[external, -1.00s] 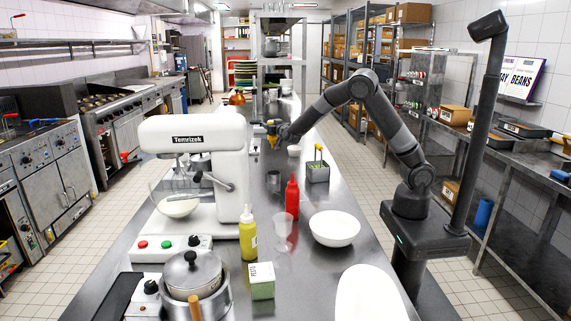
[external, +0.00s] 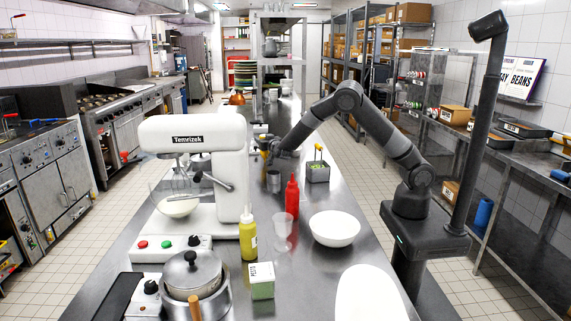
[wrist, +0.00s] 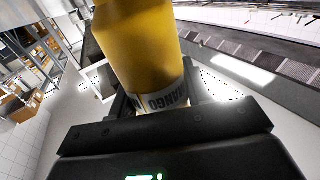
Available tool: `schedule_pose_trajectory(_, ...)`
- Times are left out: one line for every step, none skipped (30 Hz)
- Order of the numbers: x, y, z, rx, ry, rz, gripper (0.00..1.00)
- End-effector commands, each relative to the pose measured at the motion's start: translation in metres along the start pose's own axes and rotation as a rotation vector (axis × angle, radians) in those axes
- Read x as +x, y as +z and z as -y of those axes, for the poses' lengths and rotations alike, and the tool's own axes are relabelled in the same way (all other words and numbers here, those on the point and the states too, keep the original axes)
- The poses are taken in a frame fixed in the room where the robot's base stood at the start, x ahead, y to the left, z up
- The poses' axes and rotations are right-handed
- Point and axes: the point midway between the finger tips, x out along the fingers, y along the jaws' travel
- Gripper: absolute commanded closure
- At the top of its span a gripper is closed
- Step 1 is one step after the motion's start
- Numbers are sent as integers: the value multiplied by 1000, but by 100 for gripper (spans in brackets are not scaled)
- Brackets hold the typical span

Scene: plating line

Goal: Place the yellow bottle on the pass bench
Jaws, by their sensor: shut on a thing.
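My gripper (external: 268,152) is shut on a yellow bottle (wrist: 145,45) with a white label reading MANGO. In the wrist view it fills the space between the fingers. In the external view the held bottle (external: 264,144) is small and partly hidden by my gripper, over the far part of the long steel bench (external: 338,198) behind the mixer. I cannot tell whether its base touches the bench. Another yellow bottle (external: 248,238) with a white nozzle stands upright at the front of the bench, beside the mixer.
The white mixer (external: 195,138) stands on the left. A red bottle (external: 292,198), clear cup (external: 282,235), white bowl (external: 334,228), green-and-white box (external: 262,281) and pot (external: 193,275) occupy the front.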

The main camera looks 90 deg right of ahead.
Motion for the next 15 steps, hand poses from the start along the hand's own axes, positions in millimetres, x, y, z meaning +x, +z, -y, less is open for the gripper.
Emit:
schedule_pose_trajectory(0,2,0,-1,0,0,66)
schedule_pose_trajectory(0,2,0,-1,0,0,54)
schedule_pose_trajectory(0,2,0,-1,0,0,50)
schedule_pose_trajectory(0,2,0,-1,0,0,48)
schedule_pose_trajectory(0,2,0,-1,0,0,45)
schedule_pose_trajectory(0,2,0,-1,0,0,42)
schedule_pose_trajectory(0,2,0,-1,0,0,40)
schedule_pose_trajectory(0,2,0,-1,0,0,37)
schedule_pose_trajectory(0,2,0,-1,0,0,34)
schedule_pose_trajectory(0,2,0,-1,0,0,33)
schedule_pose_trajectory(0,2,0,-1,0,0,33)
schedule_pose_trajectory(0,2,0,-1,0,0,33)
schedule_pose_trajectory(0,2,0,-1,0,0,33)
schedule_pose_trajectory(0,2,0,-1,0,0,33)
schedule_pose_trajectory(0,2,0,0,0,0,33)
